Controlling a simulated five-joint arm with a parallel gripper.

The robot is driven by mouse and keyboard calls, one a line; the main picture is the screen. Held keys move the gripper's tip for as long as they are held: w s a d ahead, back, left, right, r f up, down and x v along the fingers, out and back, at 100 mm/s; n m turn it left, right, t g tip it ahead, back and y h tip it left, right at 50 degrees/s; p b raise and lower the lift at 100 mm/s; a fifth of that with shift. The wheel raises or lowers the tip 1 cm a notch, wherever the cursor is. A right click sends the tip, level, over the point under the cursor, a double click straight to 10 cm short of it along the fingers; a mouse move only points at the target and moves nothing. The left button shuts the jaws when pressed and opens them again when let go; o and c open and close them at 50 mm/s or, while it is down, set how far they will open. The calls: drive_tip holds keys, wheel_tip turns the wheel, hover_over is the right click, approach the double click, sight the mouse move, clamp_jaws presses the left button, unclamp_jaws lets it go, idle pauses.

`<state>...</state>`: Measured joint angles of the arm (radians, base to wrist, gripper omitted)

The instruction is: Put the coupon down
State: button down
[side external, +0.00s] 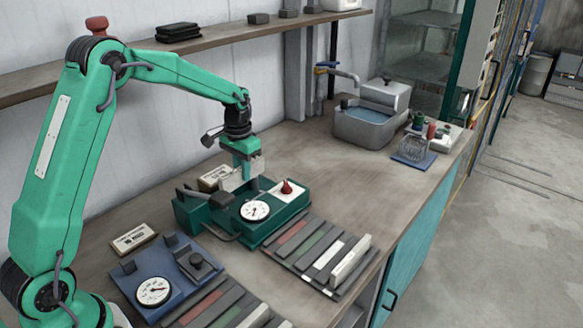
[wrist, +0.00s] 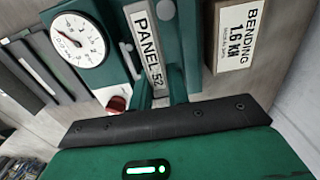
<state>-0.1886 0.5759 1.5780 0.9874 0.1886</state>
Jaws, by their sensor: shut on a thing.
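The coupon (wrist: 156,48), a pale strip with a dark-lettered "PANEL 52" label, lies between the green fingers of my gripper (wrist: 160,80) in the wrist view. My gripper (side external: 241,172) is shut on it. In the side external view the gripper points down over the back of the green tester (side external: 203,215), where a pale plate-like edge shows beneath it. Whether the coupon touches the tester cannot be told. The tester's round dial (side external: 255,211) and red knob (side external: 287,188) are just in front of the gripper; they also show in the wrist view.
A cream "BENDING 1.6 kN" block (wrist: 238,35) stands close behind the tester. A blue tester (side external: 180,272) with a dial and another cream block (side external: 133,238) are at left. A slotted rack (side external: 310,258) holds several strips, one standing pale. The bench toward the sink (side external: 365,125) is clear.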

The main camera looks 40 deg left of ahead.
drive_tip(key=d, duration=0.3)
drive_tip(key=w+d+r, duration=0.1)
drive_tip(key=d, duration=0.6)
drive_tip(key=shift+w+d+r, duration=0.2)
drive_tip(key=shift+w+r, duration=0.2)
drive_tip(key=r, duration=0.1)
hover_over(310, 243)
drive_tip(key=shift+d, duration=0.1)
drive_tip(key=shift+f, duration=0.1)
drive_tip(key=shift+f, duration=4.9)
drive_tip(key=shift+f, duration=0.2)
drive_tip(key=c, duration=1.3)
unclamp_jaws()
drive_tip(key=shift+c, duration=0.2)
